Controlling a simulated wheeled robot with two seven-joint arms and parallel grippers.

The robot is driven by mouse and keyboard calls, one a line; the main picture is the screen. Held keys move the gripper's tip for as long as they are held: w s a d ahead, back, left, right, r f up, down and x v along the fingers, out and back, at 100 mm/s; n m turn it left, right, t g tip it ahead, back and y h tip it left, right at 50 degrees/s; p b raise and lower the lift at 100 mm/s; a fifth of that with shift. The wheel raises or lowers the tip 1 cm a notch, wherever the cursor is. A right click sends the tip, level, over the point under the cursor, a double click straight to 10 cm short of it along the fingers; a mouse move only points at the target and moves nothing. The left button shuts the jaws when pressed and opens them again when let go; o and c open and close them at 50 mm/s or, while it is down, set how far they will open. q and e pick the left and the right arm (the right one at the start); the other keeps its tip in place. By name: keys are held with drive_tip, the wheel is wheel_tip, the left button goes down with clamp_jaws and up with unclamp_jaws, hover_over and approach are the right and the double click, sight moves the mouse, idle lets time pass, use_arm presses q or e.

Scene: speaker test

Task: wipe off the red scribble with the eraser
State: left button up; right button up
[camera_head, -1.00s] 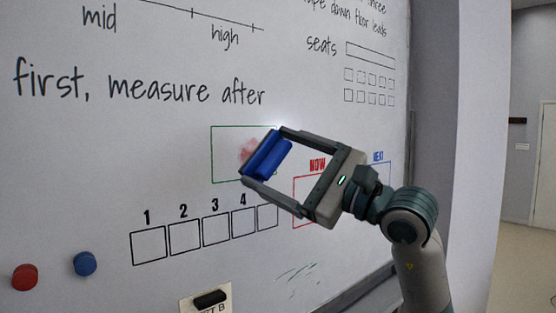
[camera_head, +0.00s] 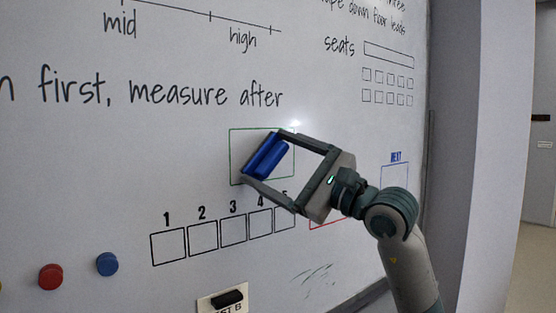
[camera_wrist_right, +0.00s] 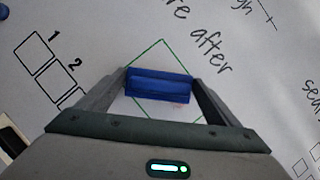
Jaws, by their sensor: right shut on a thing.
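The blue eraser (camera_head: 268,157) is held between the fingers of my right gripper (camera_head: 259,157), at the whiteboard inside the green-outlined box (camera_head: 229,157). The eraser (camera_wrist_right: 158,86) also shows in the right wrist view, between both fingers of the gripper (camera_wrist_right: 160,84). A faint reddish trace of the scribble (camera_wrist_right: 178,106) shows just beside the eraser in that view. No red shows inside the box in the head view, though the eraser and gripper cover part of it. Whether the eraser presses on the board is hard to tell. My left gripper is out of view.
The whiteboard (camera_head: 120,180) carries handwriting and a row of numbered boxes (camera_head: 168,247) below the green box. A red magnet (camera_head: 50,277) and a blue magnet (camera_head: 107,264) sit at lower left. A black piece (camera_head: 228,298) sits on a label.

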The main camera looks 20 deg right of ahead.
drive_tip(key=shift+w+a, duration=0.35)
drive_tip(key=shift+w, duration=0.55)
idle(0.9)
drive_tip(key=shift+d, duration=0.1)
drive_tip(key=shift+w+d+b, duration=0.25)
drive_tip(key=shift+d+b, duration=0.15)
drive_tip(key=shift+d, duration=0.25)
drive_tip(key=shift+w+d+b, duration=0.2)
drive_tip(key=shift+d+b, duration=0.15)
drive_tip(key=shift+d, duration=0.3)
drive_tip(key=shift+w+d, duration=0.1)
drive_tip(key=shift+d, duration=0.3)
drive_tip(key=shift+w+d+b, duration=0.35)
drive_tip(key=shift+w+d, duration=0.05)
drive_tip(key=shift+d, duration=0.45)
drive_tip(key=shift+w+d+b, duration=0.3)
drive_tip(key=shift+w+d, duration=0.05)
drive_tip(key=shift+d, duration=0.5)
